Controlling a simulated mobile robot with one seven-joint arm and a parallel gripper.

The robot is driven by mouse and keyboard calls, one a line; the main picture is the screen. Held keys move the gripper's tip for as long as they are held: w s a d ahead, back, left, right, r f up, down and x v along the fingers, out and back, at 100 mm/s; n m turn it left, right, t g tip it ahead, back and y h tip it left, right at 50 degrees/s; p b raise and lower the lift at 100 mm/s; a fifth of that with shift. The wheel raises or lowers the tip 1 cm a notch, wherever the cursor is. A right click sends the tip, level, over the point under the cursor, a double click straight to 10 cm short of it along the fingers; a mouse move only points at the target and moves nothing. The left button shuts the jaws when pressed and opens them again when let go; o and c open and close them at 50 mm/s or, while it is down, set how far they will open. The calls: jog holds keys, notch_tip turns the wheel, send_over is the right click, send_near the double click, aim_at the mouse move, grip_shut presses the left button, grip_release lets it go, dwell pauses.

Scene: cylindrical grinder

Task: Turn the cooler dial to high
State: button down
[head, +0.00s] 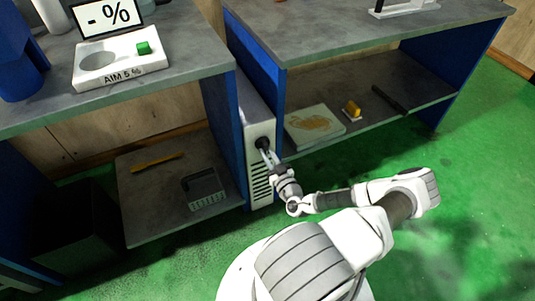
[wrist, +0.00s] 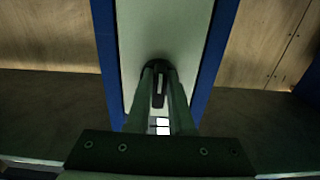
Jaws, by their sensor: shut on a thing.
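The cooler (head: 259,190) is a narrow white box with vents, standing between two blue panels under the benches. Its black dial (head: 262,142) is near the top of the front face. In the wrist view the dial (wrist: 158,84) sits between my two fingers, with a light mark line down its middle. My gripper (head: 266,155) reaches the dial from the front and is shut on it. Small white label squares show just below the dial in the wrist view. Their markings are too small to read, so I cannot tell the dial's setting.
Blue panels (head: 222,135) flank the cooler closely on both sides. Lower shelves hold a grey basket (head: 204,188), a yellow stick (head: 157,162), a flat board (head: 314,126) and a small yellow object (head: 353,109). A scale (head: 120,66) stands on the left bench. Green floor (head: 440,150) is open at right.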

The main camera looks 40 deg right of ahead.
jog(key=c, duration=0.8)
grip_release()
notch_tip(320, 180, up, 5)
jog(key=p, duration=0.2)
jog(key=shift+f+p, duration=0.1)
jog(key=shift+p, duration=0.25)
jog(key=s+d+r+p, duration=0.3)
jog(key=s+d+r, duration=0.2)
jog(key=s, duration=0.5)
jog(key=shift+s+d+r, duration=0.15)
jog(key=shift+s+r, duration=0.05)
jog(key=shift+r, duration=0.4)
